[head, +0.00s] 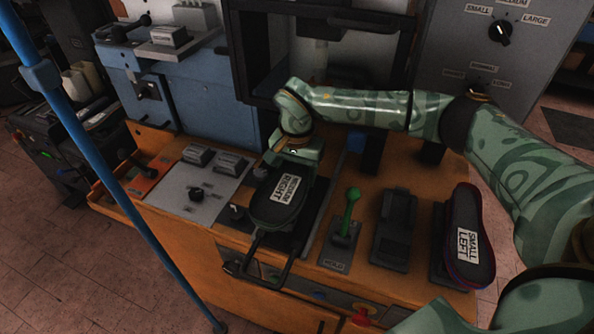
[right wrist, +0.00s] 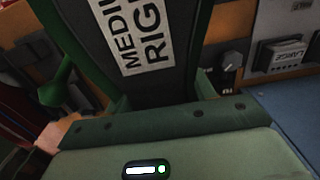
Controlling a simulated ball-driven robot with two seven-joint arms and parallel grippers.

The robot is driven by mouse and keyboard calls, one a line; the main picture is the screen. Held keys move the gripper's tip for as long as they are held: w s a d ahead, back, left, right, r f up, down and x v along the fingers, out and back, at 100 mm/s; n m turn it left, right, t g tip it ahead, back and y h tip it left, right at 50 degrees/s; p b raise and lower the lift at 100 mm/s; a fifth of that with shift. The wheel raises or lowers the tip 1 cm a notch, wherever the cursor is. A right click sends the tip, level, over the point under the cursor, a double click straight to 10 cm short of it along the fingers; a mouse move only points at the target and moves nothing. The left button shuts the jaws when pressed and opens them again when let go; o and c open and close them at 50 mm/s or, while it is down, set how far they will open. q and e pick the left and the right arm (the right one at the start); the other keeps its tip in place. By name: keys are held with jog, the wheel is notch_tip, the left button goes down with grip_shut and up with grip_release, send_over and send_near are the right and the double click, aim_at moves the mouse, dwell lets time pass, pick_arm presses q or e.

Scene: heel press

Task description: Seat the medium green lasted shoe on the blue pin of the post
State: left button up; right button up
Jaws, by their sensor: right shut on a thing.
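The medium shoe (head: 274,212) is dark on its upturned sole with a green edge and a white label reading MEDIUM RIGHT. It is over the dark carriage with a looped handle at the front of the bench. My right gripper (head: 294,156) is shut on its far end; the shoe also fills the top of the right wrist view (right wrist: 150,70). The shoe covers what is under it, so I cannot tell whether it is seated or held above. No blue pin shows clearly on the post. My left gripper is not in view.
A green-knobbed lever (head: 349,207) stands just right of the shoe. Beyond it are an empty black stand (head: 396,222) and a red-edged shoe labelled SMALL LEFT (head: 466,238). The press frame rises behind; a blue pole (head: 110,170) crosses the left foreground.

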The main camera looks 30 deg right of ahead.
jog(key=o, duration=1.3)
jog(key=shift+c, duration=0.2)
notch_tip(320, 180, up, 8)
jog(key=shift+f+p, duration=0.25)
jog(key=shift+p, duration=0.3)
